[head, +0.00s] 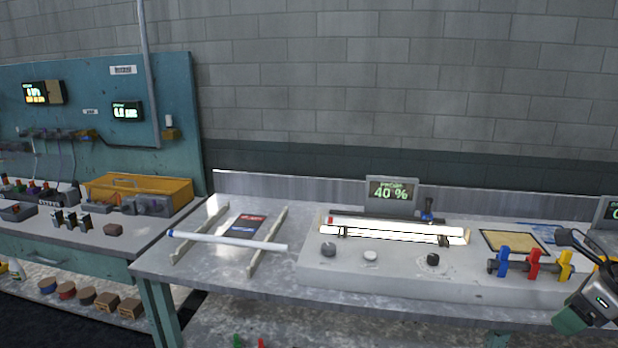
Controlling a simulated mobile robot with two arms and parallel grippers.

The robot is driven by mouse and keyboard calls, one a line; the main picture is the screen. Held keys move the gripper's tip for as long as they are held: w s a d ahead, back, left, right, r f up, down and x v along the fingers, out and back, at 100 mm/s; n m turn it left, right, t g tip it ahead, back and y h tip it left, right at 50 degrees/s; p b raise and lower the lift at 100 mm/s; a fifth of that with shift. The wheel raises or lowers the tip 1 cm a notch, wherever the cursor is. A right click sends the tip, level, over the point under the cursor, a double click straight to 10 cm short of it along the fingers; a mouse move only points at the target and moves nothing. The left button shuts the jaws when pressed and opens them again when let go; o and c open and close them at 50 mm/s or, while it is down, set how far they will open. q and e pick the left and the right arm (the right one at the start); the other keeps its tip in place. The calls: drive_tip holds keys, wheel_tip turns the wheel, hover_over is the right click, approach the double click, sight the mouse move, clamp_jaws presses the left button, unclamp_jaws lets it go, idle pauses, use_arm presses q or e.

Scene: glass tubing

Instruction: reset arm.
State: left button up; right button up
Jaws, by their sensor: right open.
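My right gripper (578,278) is at the right edge of the head view, in front of the right end of the workbench. It is open, and I see nothing between its fingers. It is near the yellow valve handle (565,264), but I cannot tell whether they touch. A red handle (533,263) and a blue handle (503,261) stand to the left on the same pipe. A white glass tube (228,241) with a blue end lies across two rails on the left of the bench. My left gripper is not in view.
A bright lit tube unit (395,230) sits mid-bench below a display (391,191) reading 40 %. A tan pad (514,242) lies behind the handles. A teal bench with a yellow toolbox (138,188) stands at the left.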

drive_tip(key=w+a+f+m+t+y, duration=0.2)
drive_tip(key=w+a+f+m+y, duration=0.25)
drive_tip(key=f, duration=0.35)
drive_tip(key=w+a+f+m+t+y, duration=0.3)
drive_tip(key=a+f+m+y, duration=0.15)
drive_tip(key=f, duration=0.45)
drive_tip(key=s+f+m+t+h, duration=0.2)
drive_tip(key=s+f+m+h, duration=0.15)
drive_tip(key=f+m, duration=0.7)
drive_tip(key=s+f+m+t+h, duration=0.3)
drive_tip(key=f+m, duration=0.4)
drive_tip(key=f, duration=0.6)
drive_tip(key=s+a+f+m+g+h, duration=0.3)
drive_tip(key=s+f+m+g+h, duration=0.4)
drive_tip(key=s+f, duration=1.1)
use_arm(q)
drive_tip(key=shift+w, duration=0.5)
use_arm(e)
drive_tip(key=s+a+f+m+g, duration=0.2)
drive_tip(key=s+a, duration=0.1)
drive_tip(key=s, duration=0.4)
drive_tip(key=s+a+f+m+g+y, duration=0.1)
drive_tip(key=s+a+f+m+g, duration=0.1)
drive_tip(key=s, duration=0.6)
drive_tip(key=s+a+f+m+g, duration=0.1)
drive_tip(key=s+a+f+m, duration=0.1)
drive_tip(key=s, duration=0.6)
drive_tip(key=shift+s+a+f+m+g+y, duration=0.25)
drive_tip(key=shift+a+f+m+g+y, duration=0.15)
drive_tip(key=shift+a+f, duration=0.5)
